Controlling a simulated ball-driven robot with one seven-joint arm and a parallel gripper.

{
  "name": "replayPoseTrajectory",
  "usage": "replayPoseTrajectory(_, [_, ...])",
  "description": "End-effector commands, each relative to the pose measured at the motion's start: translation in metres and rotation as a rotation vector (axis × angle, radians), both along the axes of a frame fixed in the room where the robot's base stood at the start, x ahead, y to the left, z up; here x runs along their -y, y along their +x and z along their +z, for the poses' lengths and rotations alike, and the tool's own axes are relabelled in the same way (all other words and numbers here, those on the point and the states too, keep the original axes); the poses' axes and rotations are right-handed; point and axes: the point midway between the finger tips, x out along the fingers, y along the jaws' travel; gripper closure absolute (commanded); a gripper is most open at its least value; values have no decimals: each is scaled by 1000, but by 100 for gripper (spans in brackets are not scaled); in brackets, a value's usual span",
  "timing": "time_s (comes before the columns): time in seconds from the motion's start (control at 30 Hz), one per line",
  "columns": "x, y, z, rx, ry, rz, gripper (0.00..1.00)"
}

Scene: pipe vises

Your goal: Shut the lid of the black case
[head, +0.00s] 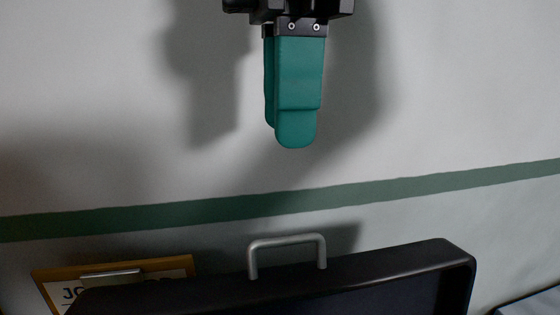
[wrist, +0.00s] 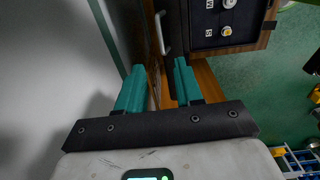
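The black case's lid (head: 400,262) stands raised at the bottom of the head view, with a grey metal handle (head: 287,241) on its upper edge. The rest of the case is cut off there. My gripper (head: 283,136) hangs above the handle, apart from it, with teal fingers pointing down. In the wrist view the fingers of my gripper (wrist: 159,66) are spread with nothing held between them. The handle (wrist: 161,32) shows beyond the fingertips, beside the dark lid edge (wrist: 178,30).
A clipboard (head: 60,272) with a partly hidden sheet is left of the lid. A pale wall with a green stripe (head: 230,209) stands behind. The wrist view shows a dark panel with knobs (wrist: 212,40), a brown wooden surface (wrist: 206,82) and green floor (wrist: 260,85).

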Motion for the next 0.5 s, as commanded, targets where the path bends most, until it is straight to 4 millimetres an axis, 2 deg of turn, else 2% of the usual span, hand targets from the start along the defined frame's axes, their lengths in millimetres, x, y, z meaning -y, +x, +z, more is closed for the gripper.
replayPoseTrajectory(0.17, [4,2,-14,-8,-17,-15,64])
replayPoseTrajectory(0.5, [3,2,-72,-9,-14,-9,64])
